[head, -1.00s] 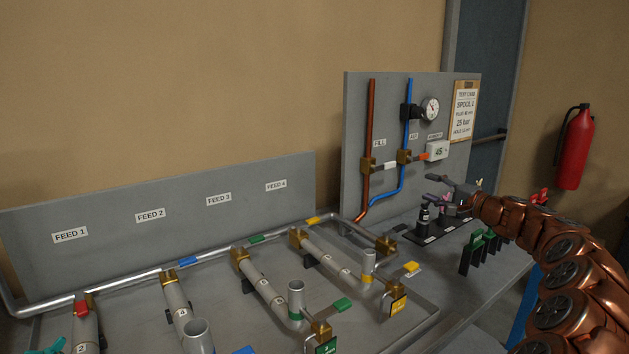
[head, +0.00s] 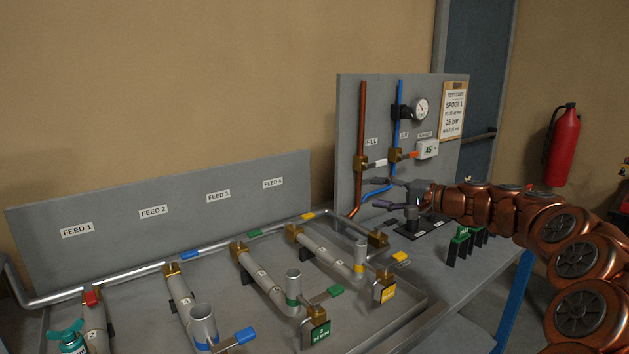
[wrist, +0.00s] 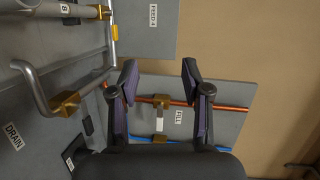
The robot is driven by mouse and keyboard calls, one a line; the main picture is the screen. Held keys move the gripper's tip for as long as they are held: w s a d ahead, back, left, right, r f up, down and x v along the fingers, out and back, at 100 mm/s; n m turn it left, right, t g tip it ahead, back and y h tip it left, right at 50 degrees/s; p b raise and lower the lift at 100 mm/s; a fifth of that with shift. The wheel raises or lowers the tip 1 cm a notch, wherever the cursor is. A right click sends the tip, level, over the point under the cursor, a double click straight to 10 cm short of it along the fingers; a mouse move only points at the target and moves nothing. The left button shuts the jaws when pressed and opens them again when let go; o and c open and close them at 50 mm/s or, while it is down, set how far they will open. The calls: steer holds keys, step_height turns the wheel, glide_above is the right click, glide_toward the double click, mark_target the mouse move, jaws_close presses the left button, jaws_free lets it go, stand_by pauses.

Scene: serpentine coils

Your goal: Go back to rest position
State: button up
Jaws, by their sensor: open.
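My gripper (head: 378,194) is in the head view, at the end of my copper-coloured segmented arm, which reaches in from the right. It hangs in front of the grey test panel (head: 350,120), above the bench, with its fingers pointing left. In the wrist view the gripper (wrist: 159,82) has its two dark fingers spread apart with nothing between them. Behind the fingers, the panel shows its copper pipe and FILL label (wrist: 179,116).
Pipe coils with coloured tags lie on the bench left of my gripper, below the FEED board (head: 160,205). A black rack with a green tag (head: 459,240) stands below my arm. A fire extinguisher (head: 562,145) hangs at right. Space above the coils is clear.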

steer(key=s+a+f+n+g+h+p, duration=0.1)
steer(key=s+a+f+n+g, duration=0.15)
steer(key=s+a, duration=0.45)
steer(key=s+a+f+n+g+h, duration=0.1)
steer(key=s+a+n+g+h, duration=0.15)
steer(key=s, duration=0.85)
steer(key=s+a+f+n+g+p, duration=0.1)
steer(key=s+a+g, duration=0.3)
steer(key=s, duration=0.5)
steer(key=s+d+f+g+h, duration=0.1)
steer(key=s+d+f+h, duration=0.2)
steer(key=s, duration=0.6)
steer(key=s+d+f+h+p, duration=0.1)
steer(key=s+d+f+h, duration=0.2)
steer(key=s+d, duration=0.4)
steer(key=s+d+f+n+g+h+p, duration=0.1)
steer(key=s+d+f+h, duration=0.2)
steer(key=s, duration=0.8)
step_height(320, 180, down, 2)
steer(key=shift+d+f+g, duration=0.25)
steer(key=shift+d+g, duration=0.05)
steer(key=shift+d, duration=0.95)
steer(key=shift+h, duration=0.25)
steer(key=shift+c, duration=0.6)
steer(key=shift+a, duration=0.15)
